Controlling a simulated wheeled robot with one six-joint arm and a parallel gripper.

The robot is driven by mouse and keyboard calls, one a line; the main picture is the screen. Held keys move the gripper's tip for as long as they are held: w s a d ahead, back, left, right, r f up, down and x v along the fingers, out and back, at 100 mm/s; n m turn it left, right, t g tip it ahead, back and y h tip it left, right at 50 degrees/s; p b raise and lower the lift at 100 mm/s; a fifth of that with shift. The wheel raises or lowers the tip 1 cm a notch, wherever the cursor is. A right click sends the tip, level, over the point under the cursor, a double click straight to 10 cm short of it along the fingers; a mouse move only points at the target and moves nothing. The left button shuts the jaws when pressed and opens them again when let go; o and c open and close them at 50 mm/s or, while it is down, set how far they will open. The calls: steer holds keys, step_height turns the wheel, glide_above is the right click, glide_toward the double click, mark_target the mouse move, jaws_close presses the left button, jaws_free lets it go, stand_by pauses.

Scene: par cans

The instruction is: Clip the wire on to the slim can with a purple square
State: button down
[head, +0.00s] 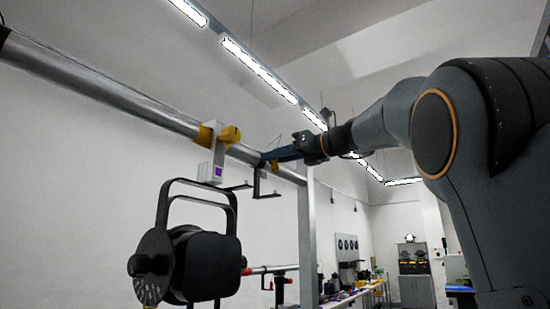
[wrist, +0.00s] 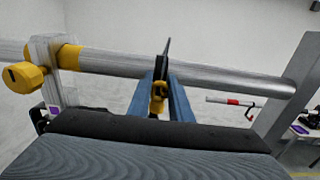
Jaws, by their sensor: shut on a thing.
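The black slim can (head: 205,262) hangs by its yoke under the silver pipe (head: 110,92). Its grey clamp with a yellow knob (head: 231,135) grips the pipe, and a purple square (head: 217,171) shows on the clamp body. In the wrist view the clamp (wrist: 48,75) is at the left, with its purple square (wrist: 54,111) low down. My gripper (head: 272,158) is right of the clamp, close to the pipe. In the wrist view its blue fingers (wrist: 158,92) are shut on a black and yellow piece (wrist: 158,88), seemingly the wire's clip. The wire itself is hard to make out.
A grey upright post (head: 305,240) stands right of my gripper, and also at the right of the wrist view (wrist: 290,85). A thinner pipe with a red part (head: 280,270) is further back.

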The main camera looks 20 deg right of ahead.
mark_target(275, 170)
steer(key=shift+f+b, duration=1.35)
steer(key=shift+f, duration=0.55)
steer(key=shift+s+a+f+b, duration=0.1)
steer(key=shift+s+a+b, duration=0.05)
steer(key=shift+s+a, duration=1.3)
steer(key=shift+s+a+f+b, duration=0.1)
steer(key=shift+s+a+b, duration=0.1)
steer(key=shift+s+a, duration=1.15)
steer(key=shift+s+a+b, duration=0.15)
steer(key=shift+s+a, duration=0.9)
steer(key=shift+a, duration=0.75)
steer(key=shift+f, duration=1)
stand_by(0.5)
